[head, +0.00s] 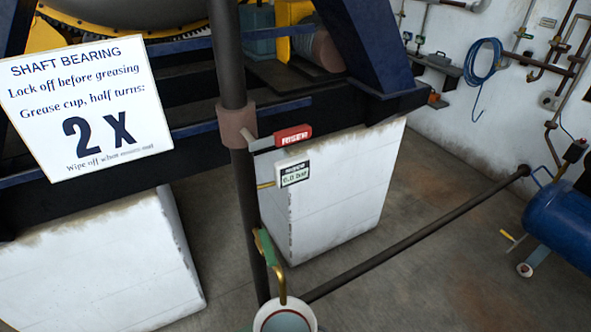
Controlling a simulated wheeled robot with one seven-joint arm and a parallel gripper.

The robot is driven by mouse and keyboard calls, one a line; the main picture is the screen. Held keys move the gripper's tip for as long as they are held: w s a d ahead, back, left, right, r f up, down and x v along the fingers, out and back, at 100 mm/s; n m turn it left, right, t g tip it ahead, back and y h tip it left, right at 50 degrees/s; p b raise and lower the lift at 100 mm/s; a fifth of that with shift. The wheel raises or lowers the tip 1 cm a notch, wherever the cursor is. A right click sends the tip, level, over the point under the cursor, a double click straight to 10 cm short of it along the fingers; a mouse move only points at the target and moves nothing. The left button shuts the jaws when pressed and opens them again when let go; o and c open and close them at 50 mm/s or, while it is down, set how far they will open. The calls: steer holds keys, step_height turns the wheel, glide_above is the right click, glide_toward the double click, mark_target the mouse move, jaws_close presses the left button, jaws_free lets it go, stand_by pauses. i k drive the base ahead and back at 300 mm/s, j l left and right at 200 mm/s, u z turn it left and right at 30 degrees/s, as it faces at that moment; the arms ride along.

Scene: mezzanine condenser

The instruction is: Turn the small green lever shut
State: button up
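The small green lever (267,248) sits low on the dark vertical pipe (247,200), near the lower middle of the head view. It looks steeply tilted, roughly along the pipe. A brass spout (282,284) bends down just beside it, over a white bucket (264,322) with greyish-blue contents. I cannot tell whether anything flows from the spout. My gripper is not in view.
A larger red lever (293,137) marked RISER sticks out right from the pipe, above a small gauge (295,175) that seems to read 0.0 bar. A white sign (88,108) hangs left. A dark pipe (420,238) crosses low to a blue tank (562,225).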

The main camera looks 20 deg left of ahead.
mark_target(271, 260)
steer(key=u, duration=1.45)
